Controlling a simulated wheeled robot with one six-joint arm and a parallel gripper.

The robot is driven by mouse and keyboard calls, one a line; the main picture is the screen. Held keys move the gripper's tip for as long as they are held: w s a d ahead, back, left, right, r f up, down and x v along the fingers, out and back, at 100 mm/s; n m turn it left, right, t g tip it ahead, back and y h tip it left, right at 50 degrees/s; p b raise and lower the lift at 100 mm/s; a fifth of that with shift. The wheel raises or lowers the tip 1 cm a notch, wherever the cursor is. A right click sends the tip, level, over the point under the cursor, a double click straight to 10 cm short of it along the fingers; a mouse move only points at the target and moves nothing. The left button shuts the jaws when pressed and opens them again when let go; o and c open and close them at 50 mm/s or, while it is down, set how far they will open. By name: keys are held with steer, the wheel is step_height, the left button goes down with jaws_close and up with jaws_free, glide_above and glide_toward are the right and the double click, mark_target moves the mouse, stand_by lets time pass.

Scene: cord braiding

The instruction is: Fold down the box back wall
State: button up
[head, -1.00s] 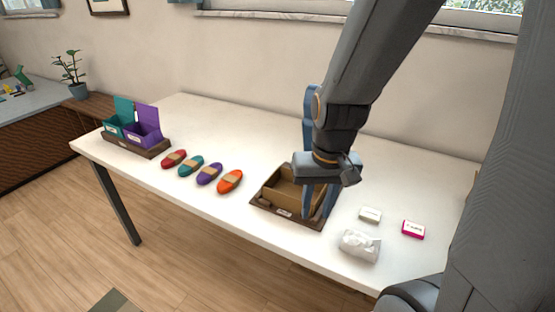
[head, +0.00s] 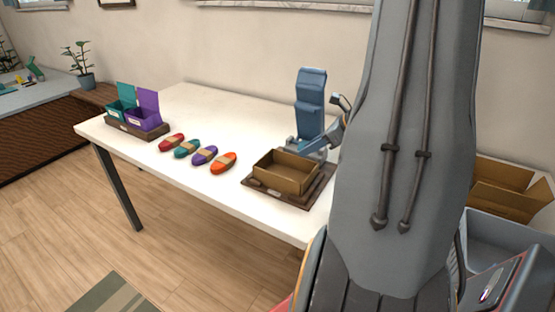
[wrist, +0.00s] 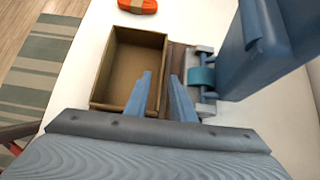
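The box (head: 283,183) is brown, open-topped and stands on a dark brown base board (head: 262,193). Its back wall (head: 292,160) stands up in the head view. In the wrist view the box (wrist: 128,66) shows its opening, and the back wall (wrist: 164,62) is its right side. My gripper (wrist: 161,78) shows two blue fingers apart, one on each side of that wall in the picture. I cannot tell whether they touch it or how high they are. In the head view my arm hides most of the gripper.
A blue hinged panel (head: 311,105) stands upright behind the box, close to the fingers in the wrist view (wrist: 262,45). Red, teal, purple and orange (head: 223,163) bundles lie left of it. Teal and purple bins (head: 143,119) stand farther left. A grey crate (head: 497,243) and cardboard box (head: 508,190) are at right.

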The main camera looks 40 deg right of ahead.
mark_target(294, 162)
steer(key=shift+w+d+f, duration=0.1)
steer(key=shift+w+d, duration=0.1)
steer(key=p+x, duration=0.1)
steer(key=x, duration=0.6)
steer(key=shift+w+a+f, duration=0.1)
steer(key=shift+w+f, duration=0.05)
steer(key=shift+w, duration=0.05)
steer(key=shift+c, duration=0.2)
jaws_close()
